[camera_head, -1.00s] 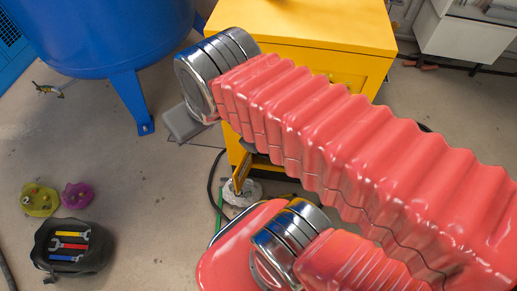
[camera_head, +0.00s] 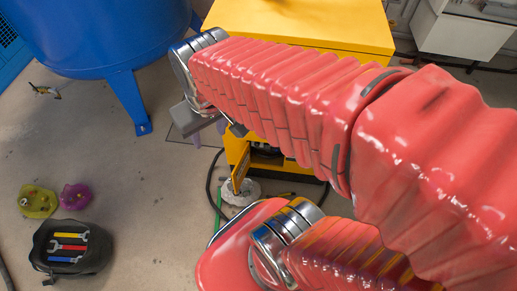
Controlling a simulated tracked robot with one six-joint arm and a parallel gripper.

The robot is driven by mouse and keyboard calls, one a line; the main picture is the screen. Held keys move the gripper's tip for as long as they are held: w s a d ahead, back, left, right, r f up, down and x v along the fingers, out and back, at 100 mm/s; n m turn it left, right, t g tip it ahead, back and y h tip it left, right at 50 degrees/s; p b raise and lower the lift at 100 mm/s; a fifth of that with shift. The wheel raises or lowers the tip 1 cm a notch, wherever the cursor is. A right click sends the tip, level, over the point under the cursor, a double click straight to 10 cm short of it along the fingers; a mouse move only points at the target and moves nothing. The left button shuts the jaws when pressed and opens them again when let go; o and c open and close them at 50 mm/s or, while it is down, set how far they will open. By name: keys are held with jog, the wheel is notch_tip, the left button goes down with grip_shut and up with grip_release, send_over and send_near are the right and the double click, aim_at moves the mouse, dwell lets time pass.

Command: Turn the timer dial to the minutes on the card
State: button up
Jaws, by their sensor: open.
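I cannot make out the timer dial or the card in the camera_head view. My red ribbed arm covers much of the yellow cabinet (camera_head: 300,20), including most of its front. My gripper (camera_head: 209,133) hangs below the metal wrist rings at the arm's far end, to the left of the cabinet. Its grey body and pale fingertips show only in part. The fingertips stand apart, with floor visible between them. I see nothing held in it.
A blue tank (camera_head: 95,35) on blue legs stands at upper left. A whitish lump (camera_head: 240,192) and cables lie by the cabinet's base.

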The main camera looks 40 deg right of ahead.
jog(key=w+d+f+m+g, duration=0.15)
jog(key=d+f, duration=0.35)
jog(key=f, duration=0.7)
jog(key=w+d+f+m+g, duration=0.1)
jog(key=w+d+f+m, duration=0.3)
jog(key=f, duration=0.8)
jog(key=w+d+f+n+g, duration=0.1)
jog(key=d+f, duration=0.5)
jog(key=f, duration=0.6)
jog(key=s+d+f+m+t+h, duration=0.1)
jog(key=s+d+f+m+t, duration=0.1)
jog(key=f, duration=0.9)
jog(key=s+d+f+m+t+h, duration=0.1)
jog(key=s+f+m+t, duration=0.1)
jog(key=f, duration=1)
jog(key=s+d+f+m+t, duration=0.1)
jog(key=d+f+m+t, duration=0.1)
jog(key=f, duration=0.9)
jog(key=w+d+r+m+t+h, duration=0.3)
jog(key=w+d+r+t+h, duration=0.2)
jog(key=r, duration=0.4)
jog(key=shift+w+d+r+t+h, duration=0.15)
jog(key=shift+w+r+t+h, duration=0.15)
jog(key=shift+w+t, duration=0.6)
jog(key=shift+w+f, duration=0.1)
